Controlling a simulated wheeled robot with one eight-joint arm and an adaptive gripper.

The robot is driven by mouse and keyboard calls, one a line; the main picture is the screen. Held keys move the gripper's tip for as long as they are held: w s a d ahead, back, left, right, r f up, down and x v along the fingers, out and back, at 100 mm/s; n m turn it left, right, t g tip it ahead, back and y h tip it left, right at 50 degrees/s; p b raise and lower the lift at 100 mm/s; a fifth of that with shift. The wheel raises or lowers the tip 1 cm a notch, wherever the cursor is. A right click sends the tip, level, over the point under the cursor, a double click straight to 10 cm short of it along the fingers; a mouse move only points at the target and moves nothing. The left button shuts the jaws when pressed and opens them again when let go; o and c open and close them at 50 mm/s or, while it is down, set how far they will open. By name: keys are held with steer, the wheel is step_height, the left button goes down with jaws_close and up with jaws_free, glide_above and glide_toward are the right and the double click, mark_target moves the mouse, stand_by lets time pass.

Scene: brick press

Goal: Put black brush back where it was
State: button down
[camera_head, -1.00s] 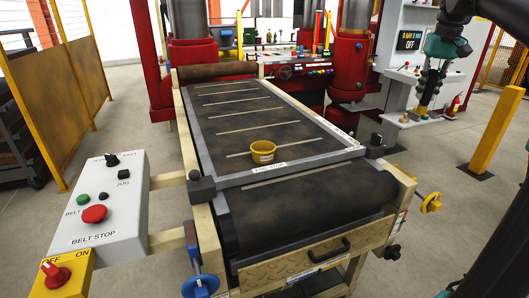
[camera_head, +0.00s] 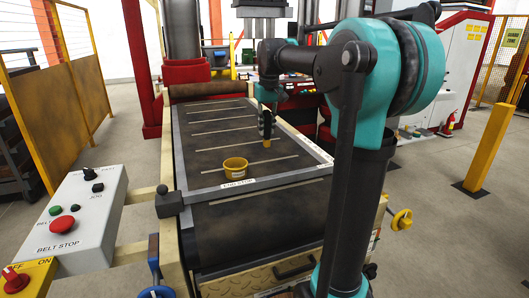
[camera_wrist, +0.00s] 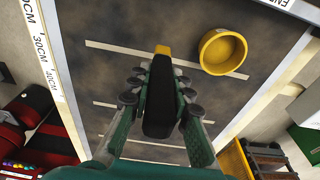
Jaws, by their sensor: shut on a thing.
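The black brush (camera_wrist: 161,105) has a long black body and a yellow end, which points down in the head view (camera_head: 267,143). My gripper (camera_wrist: 159,88) is shut on the brush, with fingers on both sides of it. In the head view my gripper (camera_head: 266,115) is over the right part of the dark conveyor belt (camera_head: 205,150). The brush appears above the belt; its exact height is hard to tell. A yellow round bowl (camera_head: 234,169) stands on the belt near the end stop, to the left of the brush, and also shows in the wrist view (camera_wrist: 223,51).
A light frame with end-stop label (camera_head: 237,184) borders the belt. A control box (camera_head: 75,225) with buttons stands at left. A yellow post (camera_head: 490,148) and white cabinet (camera_head: 445,75) are at right. My arm blocks much of the right side.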

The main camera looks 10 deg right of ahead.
mark_target(268, 122)
step_height(268, 122, down, 9)
steer(key=shift+d+f, duration=0.1)
stand_by(0.4)
steer(key=shift+f, duration=0.15)
steer(key=c, duration=1.4)
jaws_free()
steer(key=r, duration=0.4)
steer(key=s+r, duration=0.1)
steer(key=r, duration=0.7)
steer(key=shift+s+d+r, duration=0.1)
steer(key=shift+s+d, duration=0.05)
steer(key=shift+s, duration=0.15)
